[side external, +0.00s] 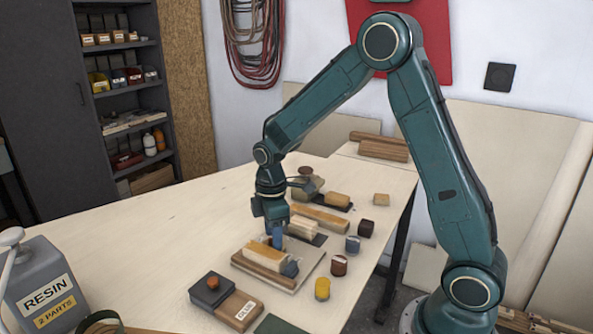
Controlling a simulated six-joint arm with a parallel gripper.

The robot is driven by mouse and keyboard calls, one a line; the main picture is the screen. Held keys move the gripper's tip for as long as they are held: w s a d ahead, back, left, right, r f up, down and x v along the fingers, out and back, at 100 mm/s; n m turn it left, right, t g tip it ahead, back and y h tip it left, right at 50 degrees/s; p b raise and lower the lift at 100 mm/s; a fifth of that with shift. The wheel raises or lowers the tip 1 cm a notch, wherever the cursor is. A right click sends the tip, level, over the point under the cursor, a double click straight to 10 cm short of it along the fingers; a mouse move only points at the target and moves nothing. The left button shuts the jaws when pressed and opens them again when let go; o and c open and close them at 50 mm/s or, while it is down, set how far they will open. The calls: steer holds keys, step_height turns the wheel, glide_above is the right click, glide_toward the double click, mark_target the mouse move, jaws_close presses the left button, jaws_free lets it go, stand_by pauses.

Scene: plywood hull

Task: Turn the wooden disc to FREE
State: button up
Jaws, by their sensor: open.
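My gripper (276,238) points down over the middle of the plywood bench, just above or beside a pale wooden block (266,255) on a light board. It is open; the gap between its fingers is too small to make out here. No disc marked FREE can be read in this view. A small round orange-brown knob (212,283) sits on a dark grey box (211,292) at the front of the bench, apart from my gripper. I cannot tell whether this knob is the wooden disc.
A labelled wooden block (240,309) lies beside the dark box. More wooden blocks (320,218) lie behind. A resin can (45,285) stands front left. The bench's left side is clear.

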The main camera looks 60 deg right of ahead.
steer(key=c, duration=1)
